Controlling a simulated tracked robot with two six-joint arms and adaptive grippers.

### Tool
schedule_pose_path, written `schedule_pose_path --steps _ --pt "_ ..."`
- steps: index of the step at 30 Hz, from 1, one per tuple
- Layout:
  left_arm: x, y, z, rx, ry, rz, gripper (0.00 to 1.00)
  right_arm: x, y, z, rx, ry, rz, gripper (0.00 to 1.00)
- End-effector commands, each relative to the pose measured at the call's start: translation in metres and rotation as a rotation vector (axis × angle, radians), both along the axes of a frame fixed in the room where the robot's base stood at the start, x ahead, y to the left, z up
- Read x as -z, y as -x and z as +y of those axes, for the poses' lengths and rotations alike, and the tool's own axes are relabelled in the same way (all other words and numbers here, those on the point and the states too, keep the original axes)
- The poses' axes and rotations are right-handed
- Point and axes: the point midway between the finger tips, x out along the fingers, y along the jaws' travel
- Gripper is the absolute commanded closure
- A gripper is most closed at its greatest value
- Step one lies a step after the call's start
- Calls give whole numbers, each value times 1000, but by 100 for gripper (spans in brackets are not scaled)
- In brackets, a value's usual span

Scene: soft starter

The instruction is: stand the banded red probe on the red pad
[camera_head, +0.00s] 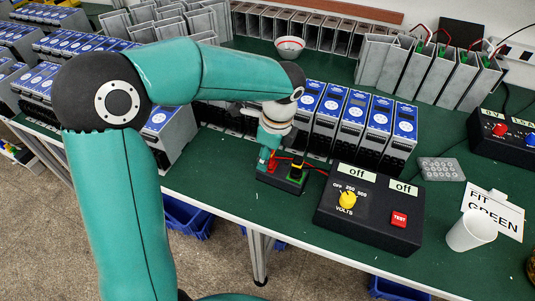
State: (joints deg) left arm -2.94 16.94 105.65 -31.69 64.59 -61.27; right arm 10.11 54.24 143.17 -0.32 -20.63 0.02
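A small black block (281,182) sits on the green bench, left of the test box. Its right part shows a green pad (295,177), where a dark piece with a yellow band (297,166) stands. Red (273,164) shows at the block's left part, right by my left fingertips; I cannot tell how much of it is the red pad and how much is the banded red probe. My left gripper (264,160) points down over this left part, its fingers partly hidden by my wrist. Whether it is open or shut is unclear. My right gripper is out of view.
A black test box (368,212) with a yellow knob, red TEST button and two "off" displays stands right of the block. A row of blue-fronted units (351,128) stands close behind. A white cup (471,230) and card are at right. A red lead runs behind the block.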

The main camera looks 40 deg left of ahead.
Motion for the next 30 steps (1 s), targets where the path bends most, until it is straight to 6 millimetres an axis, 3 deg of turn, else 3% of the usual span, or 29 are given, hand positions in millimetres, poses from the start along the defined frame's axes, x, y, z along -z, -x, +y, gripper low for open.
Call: schedule_pose_path --steps 14,20,30 --pt "-5 0 0 -1 0 -1 42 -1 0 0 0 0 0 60" --pt "-33 -2 -4 -1 0 -5 42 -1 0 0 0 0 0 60" --pt "-97 -4 -14 0 1 -4 42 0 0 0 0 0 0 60"
